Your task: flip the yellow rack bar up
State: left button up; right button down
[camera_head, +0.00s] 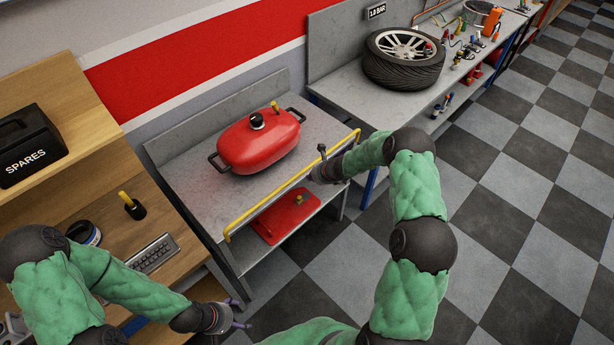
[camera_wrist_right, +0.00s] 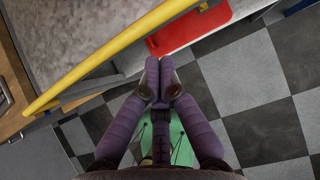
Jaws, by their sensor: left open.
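The yellow rack bar (camera_head: 268,205) runs along the front edge of the grey metal rack (camera_head: 185,185), from its near corner to its far right corner. In the right wrist view the bar (camera_wrist_right: 110,48) crosses the upper left as a diagonal. My right gripper (camera_head: 323,163) is at the right part of the bar. In the right wrist view its fingertips (camera_wrist_right: 162,72) are together with nothing seen between them, beside the bar; I cannot tell whether they touch it. My left gripper (camera_head: 240,314) is open and empty, low in front of the wooden bench, away from the bar.
A red roaster-like pot (camera_head: 258,143) stands on the rack top. A red flat item (camera_head: 285,217) lies on the lower shelf. A wooden bench (camera_head: 95,190) with a SPARES case (camera_head: 30,145) is left; a tyre (camera_head: 403,58) sits on the right bench. The checkered floor (camera_head: 510,190) is clear.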

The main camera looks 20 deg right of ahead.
notch_tip(320, 180, up, 10)
jog(key=p, duration=0.2)
jog(key=shift+s+d+f+p, duration=0.2)
jog(key=shift+f+p, duration=0.05)
jog(key=shift+p, duration=0.05)
